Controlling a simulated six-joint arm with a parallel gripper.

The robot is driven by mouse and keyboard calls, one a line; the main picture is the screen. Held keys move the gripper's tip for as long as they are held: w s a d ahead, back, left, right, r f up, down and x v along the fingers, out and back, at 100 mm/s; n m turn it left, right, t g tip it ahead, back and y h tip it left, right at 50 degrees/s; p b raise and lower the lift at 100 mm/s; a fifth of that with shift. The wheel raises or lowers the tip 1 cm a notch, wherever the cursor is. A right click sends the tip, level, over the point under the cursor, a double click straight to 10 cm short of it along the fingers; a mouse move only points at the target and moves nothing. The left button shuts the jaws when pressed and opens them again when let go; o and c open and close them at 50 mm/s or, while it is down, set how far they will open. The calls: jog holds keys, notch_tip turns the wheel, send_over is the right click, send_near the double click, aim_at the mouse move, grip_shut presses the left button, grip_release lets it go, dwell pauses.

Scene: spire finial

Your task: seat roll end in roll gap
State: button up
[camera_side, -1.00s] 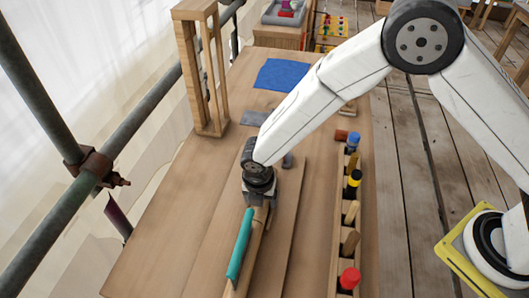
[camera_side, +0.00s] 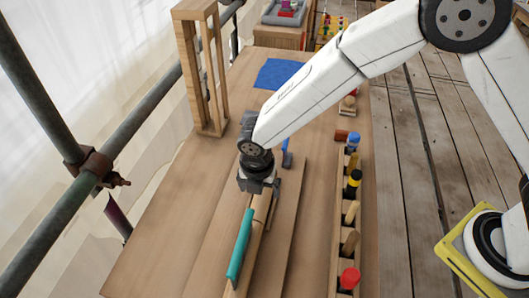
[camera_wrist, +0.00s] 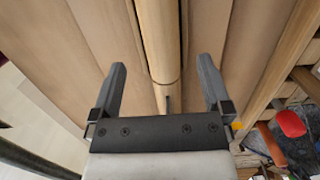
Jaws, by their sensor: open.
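A long rounded wooden roll (camera_side: 261,212) lies along the bench under my gripper, running toward the front edge. In the wrist view the roll (camera_wrist: 158,40) runs down between my fingers. A curved seam (camera_wrist: 166,84) crosses it there, and a short dark slot shows just below. I cannot tell whether a gap remains at the seam. My gripper (camera_wrist: 163,82) is open, one finger on each side of the roll, touching nothing that I can see. In the side view my gripper (camera_side: 262,187) covers the roll's far end.
A teal bar (camera_side: 240,245) lies along the roll's left side. A rack with several capped tools (camera_side: 350,215) stands to the right. A tall wooden frame (camera_side: 205,75) stands at the back left. A blue cloth (camera_side: 281,74) lies behind. The left bench surface is clear.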

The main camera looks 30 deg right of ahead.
aim_at(261, 202)
notch_tip(261, 202, up, 7)
jog(key=shift+s+a, duration=0.3)
jog(key=shift+d, duration=0.1)
dwell(0.5)
jog(key=s+d+r+m, duration=0.1)
jog(key=s+d+m, duration=0.2)
jog(key=d+m, duration=0.5)
jog(key=s+d+r+m+t, duration=0.1)
jog(key=s+d+m, duration=0.3)
jog(key=d+m, duration=0.4)
jog(key=s+d+r+m+y, duration=0.1)
jog(key=s+d+m, duration=0.3)
jog(key=d+m, duration=0.4)
jog(key=m, duration=0.3)
jog(key=shift+d+t, duration=0.3)
jog(key=shift+d, duration=0.1)
